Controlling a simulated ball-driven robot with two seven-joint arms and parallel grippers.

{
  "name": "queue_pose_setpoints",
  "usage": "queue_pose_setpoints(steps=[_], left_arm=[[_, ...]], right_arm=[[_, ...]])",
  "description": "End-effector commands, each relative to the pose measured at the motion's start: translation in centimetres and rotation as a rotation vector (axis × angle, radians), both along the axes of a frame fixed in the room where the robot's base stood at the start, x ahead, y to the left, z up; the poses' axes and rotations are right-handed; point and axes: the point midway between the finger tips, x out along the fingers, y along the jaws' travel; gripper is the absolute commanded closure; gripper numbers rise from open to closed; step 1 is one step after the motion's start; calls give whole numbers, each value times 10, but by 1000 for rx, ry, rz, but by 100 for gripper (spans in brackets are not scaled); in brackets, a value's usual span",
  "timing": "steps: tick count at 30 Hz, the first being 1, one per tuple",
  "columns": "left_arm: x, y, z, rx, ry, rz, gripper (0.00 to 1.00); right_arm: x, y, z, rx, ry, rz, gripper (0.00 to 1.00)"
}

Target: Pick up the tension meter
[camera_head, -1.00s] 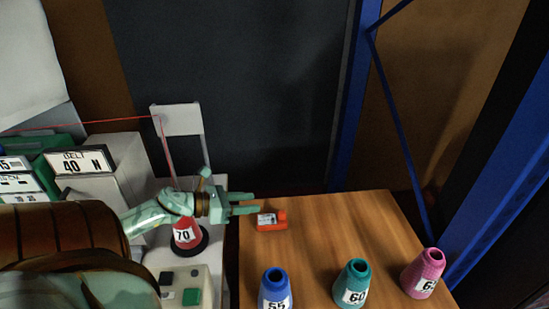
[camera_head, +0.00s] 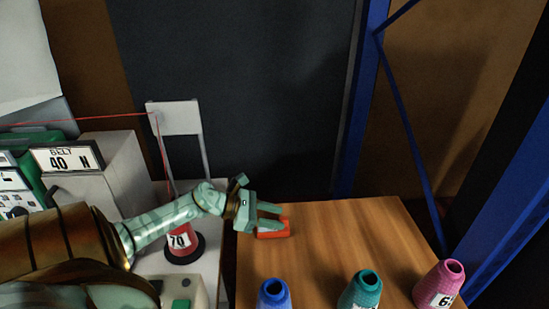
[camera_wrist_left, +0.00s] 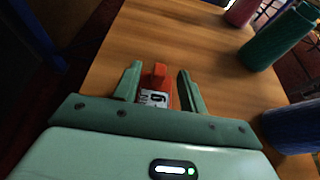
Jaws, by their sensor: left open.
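The tension meter is a small red-orange device (camera_head: 272,234) lying on the wooden table near its left end. In the left wrist view the tension meter (camera_wrist_left: 156,95) shows a white label with dark marks and sits between the two fingers. My left gripper (camera_head: 276,217) is open, with its fingers reaching over the meter from the left. In the left wrist view my left gripper (camera_wrist_left: 158,85) has a finger on each side of the meter, with a gap to each. The gripper body hides the meter's near end. My right gripper is not in view.
A blue cone (camera_head: 273,295), a teal cone (camera_head: 361,291) and a pink cone (camera_head: 440,284) stand along the table's front. A red cone labelled 70 (camera_head: 181,243) stands left, by a machine marked 40 N (camera_head: 100,172). The wooden table's (camera_head: 340,225) back middle is clear.

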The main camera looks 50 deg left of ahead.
Motion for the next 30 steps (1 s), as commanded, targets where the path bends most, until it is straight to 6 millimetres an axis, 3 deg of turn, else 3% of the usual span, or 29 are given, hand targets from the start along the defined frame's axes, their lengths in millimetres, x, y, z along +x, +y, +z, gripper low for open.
queue_pose_setpoints(steps=[9, 14, 25, 30], left_arm=[[7, -6, -4, 1, 1, 0, 58], [7, -6, -4, 0, 1, 0, 100], [7, -6, -1, 0, 0, 0, 100], [7, -5, 14, 1, -1, -1, 100]], right_arm=[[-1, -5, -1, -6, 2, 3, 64], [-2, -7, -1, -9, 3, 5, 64], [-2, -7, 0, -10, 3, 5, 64], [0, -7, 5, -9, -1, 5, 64]])
